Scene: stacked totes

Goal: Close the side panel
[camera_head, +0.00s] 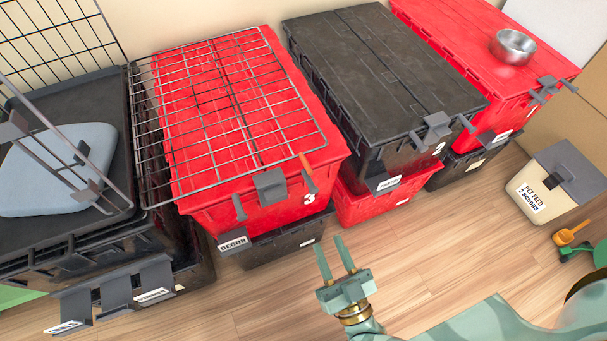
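The side panel looks like the wire grid (230,107) that stands out flat over the red tote marked 3 (262,212). Its left edge meets a wire cage frame around the black tray (40,235) at the left. A short orange-brown piece (307,166) sits at its front right corner. My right gripper (332,244) is in front of the red tote, below and right of the panel's front edge. Its two fingers are apart with nothing between them. It does not touch the panel. My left gripper is not in view.
A blue-grey cushion (58,168) lies on the tray. Black (385,75) and red (470,45) lidded totes stand to the right, with a metal bowl (513,46) on top. A pet feed bin (535,195) and an orange scoop (570,233) are on the floor.

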